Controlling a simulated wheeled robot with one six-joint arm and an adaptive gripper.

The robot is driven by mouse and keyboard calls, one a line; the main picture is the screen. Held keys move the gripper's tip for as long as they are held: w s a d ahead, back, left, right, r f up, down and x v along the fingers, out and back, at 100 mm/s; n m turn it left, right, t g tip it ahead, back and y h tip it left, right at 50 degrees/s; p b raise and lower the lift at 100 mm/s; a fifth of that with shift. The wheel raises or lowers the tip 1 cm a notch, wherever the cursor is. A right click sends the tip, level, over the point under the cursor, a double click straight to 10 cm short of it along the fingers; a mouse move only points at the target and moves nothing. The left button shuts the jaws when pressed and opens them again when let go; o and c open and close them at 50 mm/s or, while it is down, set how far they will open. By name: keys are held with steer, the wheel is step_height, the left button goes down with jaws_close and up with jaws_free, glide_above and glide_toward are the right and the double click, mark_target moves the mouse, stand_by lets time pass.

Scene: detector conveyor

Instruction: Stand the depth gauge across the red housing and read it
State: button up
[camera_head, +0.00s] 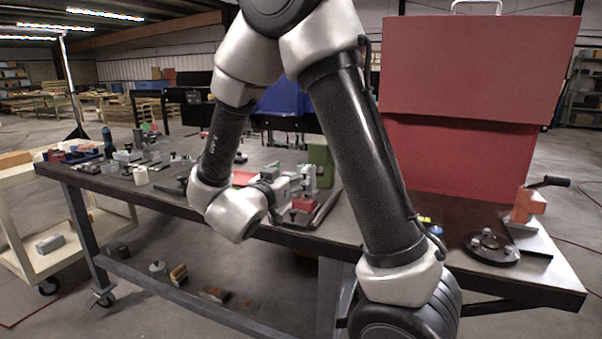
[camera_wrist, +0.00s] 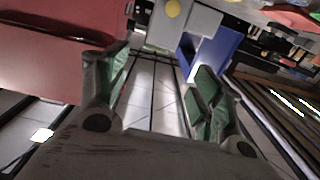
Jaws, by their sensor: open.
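My gripper (camera_head: 308,183) is low over the middle of the bench, close to its front edge. In the wrist view my gripper (camera_wrist: 157,78) has its green-padded fingers apart with nothing between them. A small red block (camera_head: 304,204), which may be the red housing, sits just below and beside the fingers in the head view; part of it is hidden. A large red surface (camera_wrist: 55,55) fills the upper left of the wrist view; I cannot tell whether it is the same block. I cannot pick out the depth gauge for certain.
A green block (camera_head: 320,158) stands behind my gripper. Many small parts crowd the bench's left end. A big red cabinet (camera_head: 465,150) stands on the right, with a dark round flange (camera_head: 492,247) in front. A cream cart (camera_head: 22,262) is at far left.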

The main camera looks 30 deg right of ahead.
steer(key=w+a+r+n+t+y, duration=0.2)
steer(key=w+t+y, duration=0.1)
steer(key=w+y, duration=0.25)
steer(key=s+a+r+n+g+y, duration=0.1)
steer(key=s+a+r+n+y, duration=0.3)
steer(key=y, duration=0.6)
steer(key=s+d+f+n+g, duration=0.1)
steer(key=s+d+g, duration=0.1)
steer(key=s, duration=0.6)
steer(key=s+d+f+n+g+h, duration=0.1)
steer(key=s+d+n+g, duration=0.1)
steer(key=s, duration=0.7)
steer(key=s+d+f+n+g, duration=0.1)
steer(key=s+d+g, duration=0.3)
steer(key=s, duration=0.4)
steer(key=shift+s+g, duration=0.2)
steer(key=shift+g, duration=0.2)
steer(key=shift+f, duration=0.1)
